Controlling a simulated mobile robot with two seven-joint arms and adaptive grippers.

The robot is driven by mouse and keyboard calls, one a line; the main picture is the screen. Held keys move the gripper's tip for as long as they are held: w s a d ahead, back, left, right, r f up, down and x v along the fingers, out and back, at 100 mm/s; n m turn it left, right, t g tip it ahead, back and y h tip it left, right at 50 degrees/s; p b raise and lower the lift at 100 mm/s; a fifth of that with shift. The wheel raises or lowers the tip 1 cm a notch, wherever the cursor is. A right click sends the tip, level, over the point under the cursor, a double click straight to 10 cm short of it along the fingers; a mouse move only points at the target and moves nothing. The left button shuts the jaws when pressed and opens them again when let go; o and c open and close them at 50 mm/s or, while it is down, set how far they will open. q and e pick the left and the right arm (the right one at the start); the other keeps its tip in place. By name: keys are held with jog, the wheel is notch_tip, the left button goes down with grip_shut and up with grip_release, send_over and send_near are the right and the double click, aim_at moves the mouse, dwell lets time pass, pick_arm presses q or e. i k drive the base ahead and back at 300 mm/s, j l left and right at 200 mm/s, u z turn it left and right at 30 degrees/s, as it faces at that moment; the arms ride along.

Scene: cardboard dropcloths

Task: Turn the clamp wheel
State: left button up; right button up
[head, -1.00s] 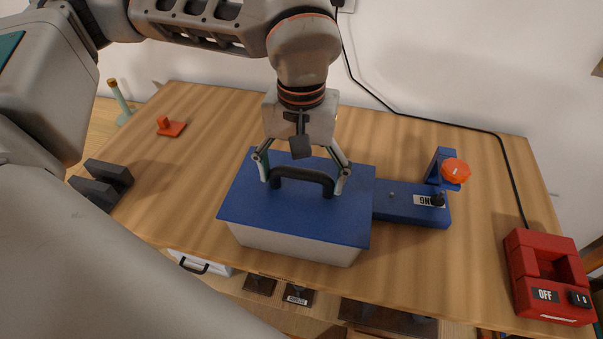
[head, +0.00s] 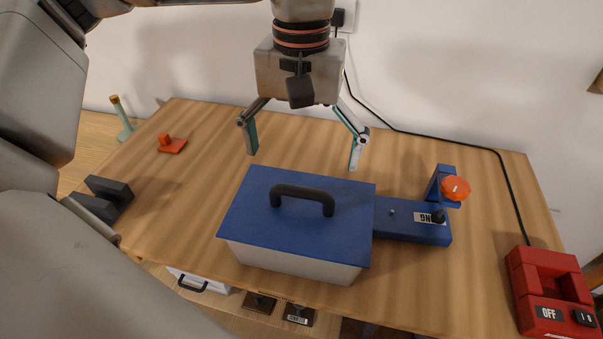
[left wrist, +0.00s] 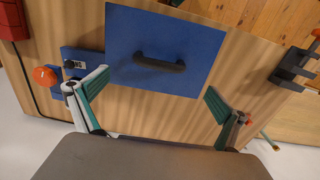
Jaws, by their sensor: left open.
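The clamp wheel is an orange-red knob (head: 455,189) on the upright of a blue clamp fixture (head: 412,229), right of the lidded box. It also shows at the left in the left wrist view (left wrist: 45,76). My left gripper (head: 304,160) is open and empty, above and behind the box's black handle (head: 302,190). The wheel is to the right of the gripper, well apart from it. In the left wrist view the spread fingers (left wrist: 155,108) frame empty space below the box. My right gripper is not in view.
A box with a blue lid (head: 330,225) stands beside the fixture. A red switch unit marked OFF (head: 548,310) is at the right, with a black cable (head: 440,138) running along the wall. A small red-orange piece (head: 172,145) lies at the left.

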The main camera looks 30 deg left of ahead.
aim_at(454, 187)
jog(key=k, duration=1)
